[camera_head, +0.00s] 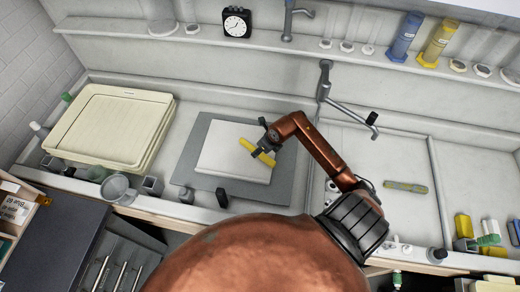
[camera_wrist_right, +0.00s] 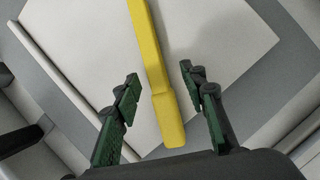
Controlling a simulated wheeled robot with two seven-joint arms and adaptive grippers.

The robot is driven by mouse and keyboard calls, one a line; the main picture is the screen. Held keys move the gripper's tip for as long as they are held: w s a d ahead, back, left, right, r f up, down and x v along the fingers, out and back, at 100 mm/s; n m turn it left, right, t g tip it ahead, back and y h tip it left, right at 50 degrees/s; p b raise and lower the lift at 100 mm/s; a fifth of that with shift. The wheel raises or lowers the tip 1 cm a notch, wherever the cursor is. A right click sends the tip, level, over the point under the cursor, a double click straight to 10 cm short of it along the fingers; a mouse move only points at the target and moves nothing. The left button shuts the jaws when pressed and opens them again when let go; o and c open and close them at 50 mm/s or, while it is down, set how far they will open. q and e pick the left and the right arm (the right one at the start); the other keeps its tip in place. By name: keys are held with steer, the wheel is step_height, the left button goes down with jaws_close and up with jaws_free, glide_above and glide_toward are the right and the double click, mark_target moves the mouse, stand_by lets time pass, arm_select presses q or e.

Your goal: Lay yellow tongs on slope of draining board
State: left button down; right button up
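The yellow tongs (camera_head: 252,148) lie slantwise over a white panel on a grey board in the head view. In the right wrist view the tongs (camera_wrist_right: 158,75) run down the middle, between my finger pads. My right gripper (camera_head: 266,143) is at the tongs. Its green fingers (camera_wrist_right: 160,82) are open, one on each side, with a gap to the tongs on both sides. I cannot tell the height between fingers and tongs. The pale recessed area at right (camera_head: 408,160) may be the draining board; its slope is not clear. My left gripper is not in view.
A yellow-and-grey slender item (camera_head: 405,187) lies in the recessed area. A grey tap (camera_head: 345,108) reaches over it. Cream stacked trays (camera_head: 112,128) stand at left, with a grey jug (camera_head: 118,188) in front. A small black block (camera_head: 222,197) stands at the grey board's front edge.

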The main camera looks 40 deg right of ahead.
steer(key=v, duration=1.2)
stand_by(0.5)
